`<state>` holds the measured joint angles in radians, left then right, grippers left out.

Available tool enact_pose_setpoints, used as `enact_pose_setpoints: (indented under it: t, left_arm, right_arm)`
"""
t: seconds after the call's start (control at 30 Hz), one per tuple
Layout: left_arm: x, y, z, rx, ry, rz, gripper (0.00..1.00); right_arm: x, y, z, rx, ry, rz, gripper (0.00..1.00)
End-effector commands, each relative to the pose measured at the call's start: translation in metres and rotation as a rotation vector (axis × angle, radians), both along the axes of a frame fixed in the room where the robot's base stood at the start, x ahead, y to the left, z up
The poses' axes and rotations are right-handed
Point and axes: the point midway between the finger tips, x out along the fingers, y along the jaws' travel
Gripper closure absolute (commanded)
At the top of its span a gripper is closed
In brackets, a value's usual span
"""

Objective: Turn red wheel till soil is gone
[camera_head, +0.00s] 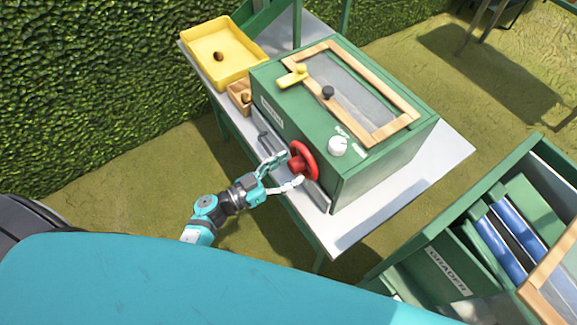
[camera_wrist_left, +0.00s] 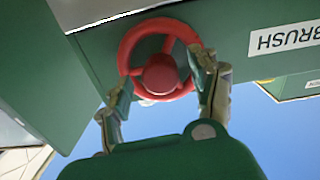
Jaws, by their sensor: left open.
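A red wheel (camera_head: 303,161) with a round hub is on the front side of a green box machine (camera_head: 365,170). My left gripper (camera_head: 284,171) is open at the wheel, with its fingers toward the rim. In the left wrist view the red wheel (camera_wrist_left: 160,60) lies ahead, and the fingers (camera_wrist_left: 160,85) stand apart on either side of its lower part. I cannot tell whether they touch the rim. The machine has a glass lid with a wooden frame (camera_head: 395,130). No soil can be made out through the glass. My right gripper is not in view.
A yellow tray (camera_head: 222,50) and a small wooden box (camera_head: 239,95) stand behind left on the grey table (camera_head: 430,165). A green grader (camera_head: 447,271) stands at right.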

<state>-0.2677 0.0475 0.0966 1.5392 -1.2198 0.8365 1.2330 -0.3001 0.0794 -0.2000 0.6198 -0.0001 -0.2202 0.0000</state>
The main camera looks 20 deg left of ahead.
Motion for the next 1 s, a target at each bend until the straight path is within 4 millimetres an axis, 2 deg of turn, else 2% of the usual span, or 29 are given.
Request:
enact_pose_setpoints:
  t: [0.37,0.77,1.0]
  left_arm:
    - [0.0041,-0.0035,-0.0002,0.000,0.000,0.000,0.39]
    - [0.0039,-0.0033,-0.0001,0.001,-0.001,0.000,0.91]
    - [0.0037,-0.0032,-0.0002,0.016,-0.011,-0.001,0.93]
  right_arm:
    - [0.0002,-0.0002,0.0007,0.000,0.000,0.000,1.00]
    - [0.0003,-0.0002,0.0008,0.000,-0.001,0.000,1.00]
    - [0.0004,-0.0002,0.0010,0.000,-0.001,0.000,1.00]
